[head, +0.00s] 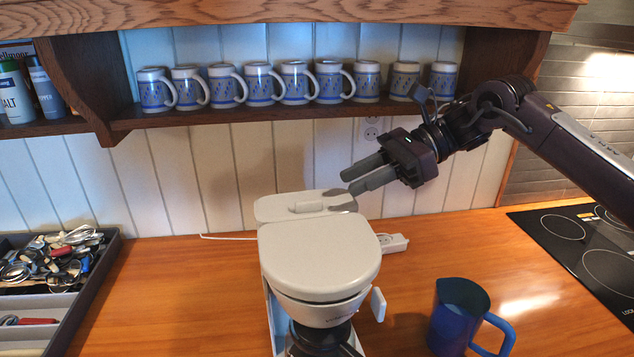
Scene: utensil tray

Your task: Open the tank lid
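A white coffee maker (318,262) stands on the wooden counter. The lid lies flat and looks closed. My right gripper (348,182) comes in from the right, just above and behind the lid's right end. Its two grey fingers point left and slightly down, with a narrow gap between them and nothing held. Whether a fingertip touches the lid cannot be told. My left gripper is not in view.
A blue jug (452,318) stands at the front right, beside a black cooktop (575,250). A grey utensil tray (75,305) is at the left. A shelf (225,117) with several mugs runs above. A white power strip (393,243) lies behind the coffee maker.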

